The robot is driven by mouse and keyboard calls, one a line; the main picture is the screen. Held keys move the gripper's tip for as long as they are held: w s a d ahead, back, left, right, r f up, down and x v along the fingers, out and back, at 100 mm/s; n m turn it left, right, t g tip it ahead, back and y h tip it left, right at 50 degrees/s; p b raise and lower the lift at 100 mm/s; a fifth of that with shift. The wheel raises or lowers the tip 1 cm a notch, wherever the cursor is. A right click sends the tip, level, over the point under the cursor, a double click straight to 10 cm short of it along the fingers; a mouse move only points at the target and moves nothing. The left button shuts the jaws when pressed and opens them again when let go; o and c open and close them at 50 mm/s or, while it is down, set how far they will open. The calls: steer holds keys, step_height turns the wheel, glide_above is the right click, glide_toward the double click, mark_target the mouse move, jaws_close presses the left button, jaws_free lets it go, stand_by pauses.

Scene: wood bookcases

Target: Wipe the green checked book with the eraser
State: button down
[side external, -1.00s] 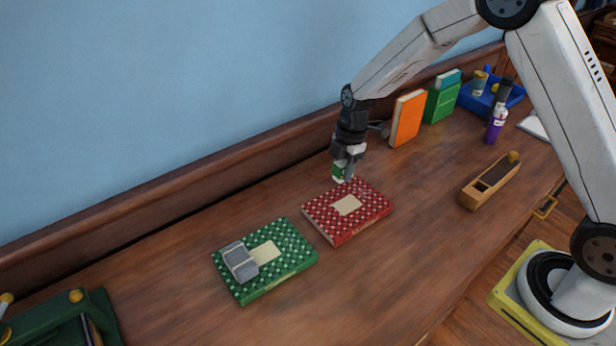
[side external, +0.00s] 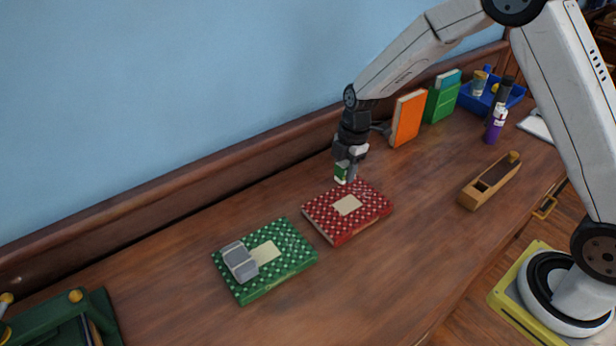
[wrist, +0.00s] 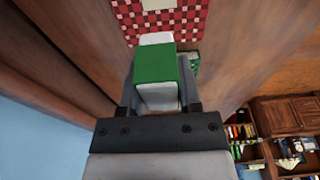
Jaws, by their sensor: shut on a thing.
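The green checked book (side external: 290,269) lies flat on the desk with a pale label. A grey two-part block (side external: 239,262) rests on the left part of its cover. My gripper (side external: 346,167) is shut on the eraser (side external: 341,173), a white block with a green sleeve. The eraser also shows between the fingers in the wrist view (wrist: 157,68). My gripper holds it near the far edge of the red checked book (side external: 370,208), up and to the right of the green book. Whether the eraser touches anything is not clear.
An orange book (side external: 407,118) and a green book (side external: 441,102) stand upright at the back. A blue tray (side external: 513,98), a purple bottle (side external: 495,125) and a wooden plane (side external: 490,182) are to the right. A dark green item (side external: 60,320) is at lower left. The front desk is clear.

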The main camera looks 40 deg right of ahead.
glide_above(298, 258)
step_height(298, 258, down, 2)
steer(key=shift+d, duration=0.3)
steer(key=shift+f, duration=0.1)
steer(key=shift+w+f, duration=0.1)
steer(key=shift+f, duration=2.65)
steer(key=shift+w+f, duration=0.35)
steer(key=shift+f, duration=0.3)
steer(key=shift+w+f, duration=0.3)
steer(key=shift+f, duration=0.3)
steer(key=shift+w+d, duration=0.15)
steer(key=shift+w, duration=4.15)
steer(key=shift+s, duration=4.85)
steer(key=shift+s+r, duration=0.15)
step_height(298, 258, up, 8)
